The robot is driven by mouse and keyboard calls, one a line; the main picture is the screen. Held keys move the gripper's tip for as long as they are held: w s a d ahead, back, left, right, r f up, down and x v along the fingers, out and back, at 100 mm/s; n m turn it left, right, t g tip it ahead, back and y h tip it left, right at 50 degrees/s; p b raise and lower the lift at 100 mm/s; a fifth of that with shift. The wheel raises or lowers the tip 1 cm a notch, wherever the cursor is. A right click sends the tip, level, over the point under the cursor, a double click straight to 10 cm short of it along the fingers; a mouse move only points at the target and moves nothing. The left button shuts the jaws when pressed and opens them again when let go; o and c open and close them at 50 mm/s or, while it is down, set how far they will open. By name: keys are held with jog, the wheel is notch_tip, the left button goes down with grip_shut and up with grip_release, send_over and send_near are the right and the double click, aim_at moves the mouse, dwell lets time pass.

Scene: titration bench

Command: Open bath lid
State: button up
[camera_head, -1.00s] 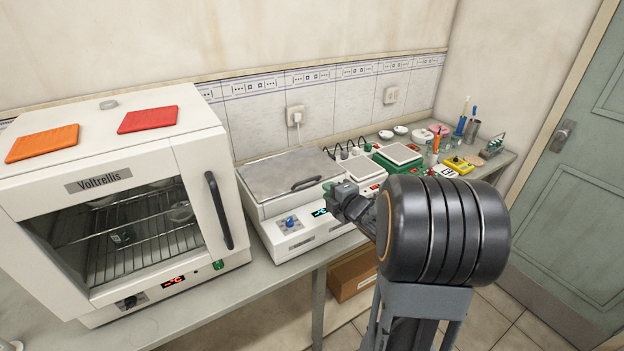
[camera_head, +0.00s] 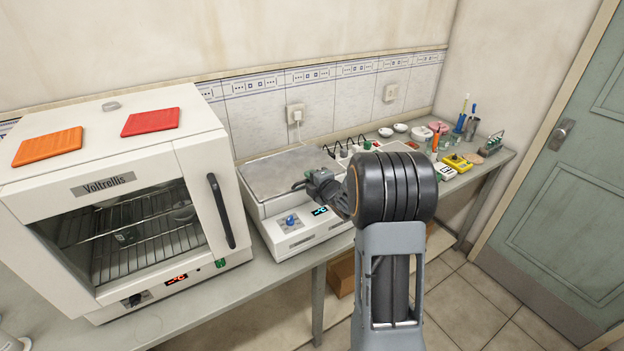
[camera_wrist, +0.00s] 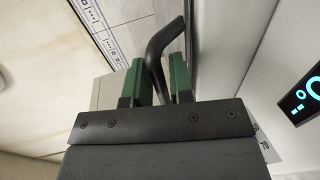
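The bath (camera_head: 300,238) is a white box with a blue knob and a lit display, right of the oven. Its flat grey metal lid (camera_head: 280,172) lies closed on top. The dark lid handle (camera_head: 299,185) is at the lid's front edge, and my gripper (camera_head: 312,180) is at its right end. In the wrist view the bent black handle (camera_wrist: 160,45) passes between the two green fingers of my gripper (camera_wrist: 160,82). The fingers are apart, with a gap showing on the right of the handle. Contact on the left is unclear. My arm hides part of the bench behind it.
A white oven (camera_head: 120,190) stands close on the left, with an orange mat (camera_head: 48,146) and a red mat (camera_head: 150,122) on top. Small bench items, including a yellow device (camera_head: 458,163), stand to the right. The wall is close behind the bath.

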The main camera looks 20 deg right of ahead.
jog(key=shift+c, duration=0.2)
grip_shut()
jog(key=shift+r, duration=0.1)
